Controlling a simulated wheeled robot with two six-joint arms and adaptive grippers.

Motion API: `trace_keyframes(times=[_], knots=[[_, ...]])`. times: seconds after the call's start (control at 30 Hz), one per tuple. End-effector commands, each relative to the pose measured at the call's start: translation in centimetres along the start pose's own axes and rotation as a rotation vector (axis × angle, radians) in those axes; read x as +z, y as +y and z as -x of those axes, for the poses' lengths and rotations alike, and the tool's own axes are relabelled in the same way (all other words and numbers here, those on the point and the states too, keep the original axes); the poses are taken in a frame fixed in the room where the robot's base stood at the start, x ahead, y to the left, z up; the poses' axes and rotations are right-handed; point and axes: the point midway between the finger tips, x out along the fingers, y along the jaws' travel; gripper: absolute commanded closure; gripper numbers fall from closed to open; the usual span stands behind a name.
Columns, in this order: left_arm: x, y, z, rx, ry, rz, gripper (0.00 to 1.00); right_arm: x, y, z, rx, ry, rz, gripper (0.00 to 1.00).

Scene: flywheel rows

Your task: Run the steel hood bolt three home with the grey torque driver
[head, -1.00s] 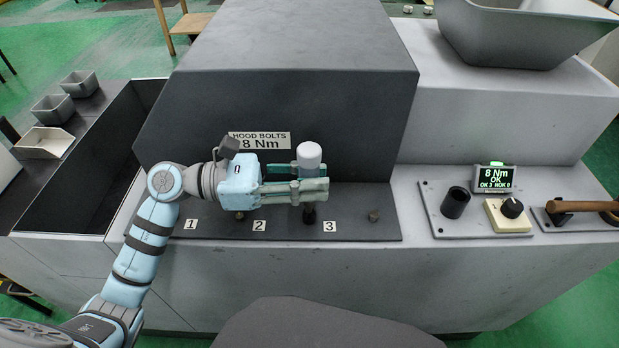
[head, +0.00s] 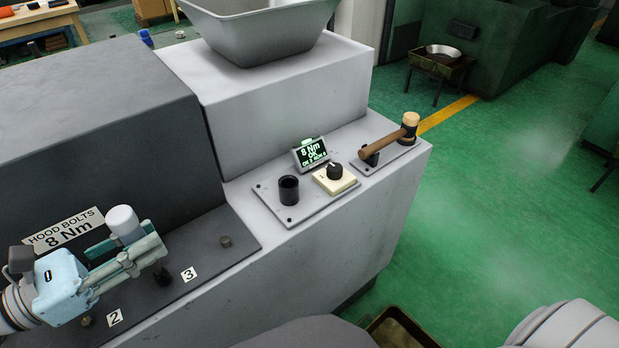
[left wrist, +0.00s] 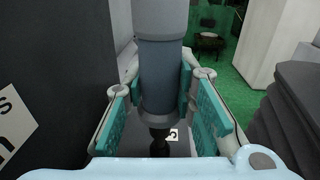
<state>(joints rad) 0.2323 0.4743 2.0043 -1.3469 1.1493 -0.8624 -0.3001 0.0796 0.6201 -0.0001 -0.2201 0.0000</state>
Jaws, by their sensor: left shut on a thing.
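My left gripper (head: 150,252) is shut on the grey torque driver, whose pale cap (head: 123,222) sticks up above the fingers. In the left wrist view the driver's grey body (left wrist: 160,80) stands upright between the green finger pads. Its dark nose (head: 162,277) points down at the hood ledge just left of the number 3 label (head: 188,274). The bolt under the nose is hidden, so I cannot tell how it sits. A bolt head (head: 87,321) shows by the number 2 label (head: 115,318), and another (head: 226,241) shows right of label 3. My right gripper is out of view.
A lit display (head: 312,153) reads 8 Nm OK. Beside it are an empty black holder (head: 289,189) and a cream knob box (head: 335,180). The hood wall rises close behind the driver.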

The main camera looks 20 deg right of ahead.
Motion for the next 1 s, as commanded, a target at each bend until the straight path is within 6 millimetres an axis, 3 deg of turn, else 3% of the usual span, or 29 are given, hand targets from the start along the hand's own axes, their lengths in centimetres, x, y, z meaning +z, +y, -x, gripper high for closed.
trace_keyframes(times=[0.5,1.0], knots=[[4.9,-0.1,0.1,0.000,-0.005,-0.004,1.00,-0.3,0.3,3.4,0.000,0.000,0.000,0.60],[4.9,-0.1,0.1,0.000,-0.006,-0.003,1.00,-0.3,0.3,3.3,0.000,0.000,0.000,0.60]])
